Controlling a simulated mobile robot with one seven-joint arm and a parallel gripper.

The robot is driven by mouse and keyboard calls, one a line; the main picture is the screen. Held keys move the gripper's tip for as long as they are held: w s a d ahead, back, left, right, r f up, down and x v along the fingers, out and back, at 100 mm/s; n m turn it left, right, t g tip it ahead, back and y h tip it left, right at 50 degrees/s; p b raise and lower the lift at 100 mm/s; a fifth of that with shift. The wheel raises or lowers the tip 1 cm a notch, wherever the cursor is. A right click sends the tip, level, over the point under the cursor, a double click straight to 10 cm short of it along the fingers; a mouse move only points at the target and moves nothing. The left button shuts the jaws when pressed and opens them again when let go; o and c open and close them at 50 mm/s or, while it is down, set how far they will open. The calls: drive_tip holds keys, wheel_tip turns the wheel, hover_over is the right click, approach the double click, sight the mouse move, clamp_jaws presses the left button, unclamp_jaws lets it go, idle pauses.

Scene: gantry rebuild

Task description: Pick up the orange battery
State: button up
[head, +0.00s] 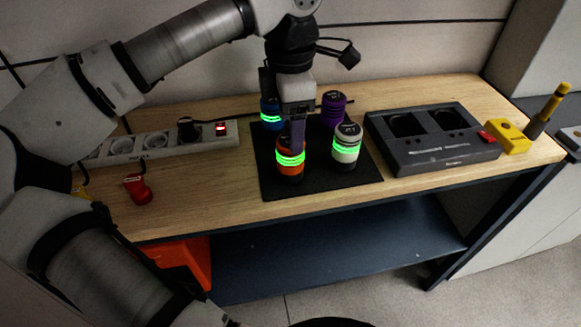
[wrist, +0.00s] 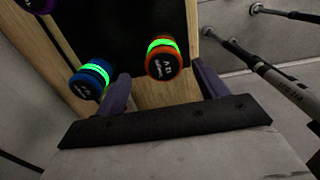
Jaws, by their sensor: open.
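The orange battery (head: 289,170) stands upright at the front left of a black mat (head: 330,186) on the bench, with a glowing green band. My gripper (head: 284,112) is open and hangs over the left side of the mat; one finger covers the upper part of the orange battery in the head view. In the wrist view, the orange battery (wrist: 164,64) shows between the two fingers of my gripper (wrist: 160,75), closer to the right finger. I cannot tell whether that finger touches it. Nothing is held.
A blue battery (head: 270,108) stands behind, beside the left finger in the wrist view (wrist: 87,82). A white battery (head: 346,150) and a purple one (head: 333,108) stand to the right. A dark charger (head: 440,160), a power strip (head: 150,146) and a red object (head: 138,189) flank the mat.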

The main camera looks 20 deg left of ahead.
sight(290, 159)
drive_tip(key=f+b, duration=0.1)
drive_tip(key=f, duration=0.1)
drive_tip(key=f+b, duration=0.1)
drive_tip(key=f, duration=0.1)
drive_tip(key=f+b, duration=0.1)
drive_tip(key=f, duration=0.1)
drive_tip(key=shift+s+d, duration=0.1)
drive_tip(key=shift+s, duration=0.15)
drive_tip(key=shift+r, duration=0.1)
drive_tip(key=c, duration=1.3)
